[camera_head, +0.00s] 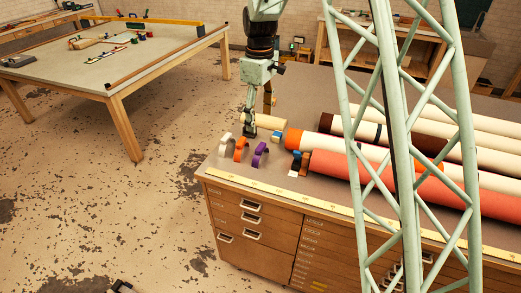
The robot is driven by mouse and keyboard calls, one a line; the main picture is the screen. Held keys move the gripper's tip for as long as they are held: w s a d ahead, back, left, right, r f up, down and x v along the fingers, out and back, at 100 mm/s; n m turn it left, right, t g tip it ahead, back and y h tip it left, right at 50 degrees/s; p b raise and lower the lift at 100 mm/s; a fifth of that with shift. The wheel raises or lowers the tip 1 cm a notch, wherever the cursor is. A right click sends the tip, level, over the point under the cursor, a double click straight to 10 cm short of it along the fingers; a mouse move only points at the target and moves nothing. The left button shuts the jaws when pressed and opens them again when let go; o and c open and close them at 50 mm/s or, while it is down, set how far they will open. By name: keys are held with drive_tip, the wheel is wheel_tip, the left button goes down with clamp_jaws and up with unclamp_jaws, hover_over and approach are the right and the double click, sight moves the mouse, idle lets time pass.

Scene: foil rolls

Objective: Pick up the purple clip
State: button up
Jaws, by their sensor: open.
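The purple clip (260,154) is an arched band standing on the near left part of the drawer cabinet's top. An orange clip (240,148) stands just to its left, and a white clip (225,143) stands left of that. My gripper (249,134) points down above the table, a little behind the clips and slightly left of the purple one. It is open, and I see nothing held in it. Its height above the table is hard to tell. It is apart from the purple clip in the picture.
Long rolls, including a red roll (415,187), lie to the right. A small cream roll (263,120) lies behind my gripper. Blue and orange pieces (300,163) sit at the roll ends. A yellow ruler (290,193) runs along the front edge. My green lattice column blocks part of the right.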

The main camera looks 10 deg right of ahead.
sight(260, 146)
drive_tip(key=shift+w+f, duration=0.8)
drive_tip(key=shift+f, duration=0.25)
drive_tip(key=shift+f, duration=0.1)
drive_tip(key=shift+f, duration=4.2)
drive_tip(key=shift+s+d+f, duration=0.1)
drive_tip(key=shift+d+f, duration=0.1)
drive_tip(key=shift+f, duration=0.75)
drive_tip(key=shift+s+d+f, duration=0.1)
drive_tip(key=shift+d+f, duration=0.05)
drive_tip(key=shift+f, duration=1.5)
drive_tip(key=shift+c, duration=0.2)
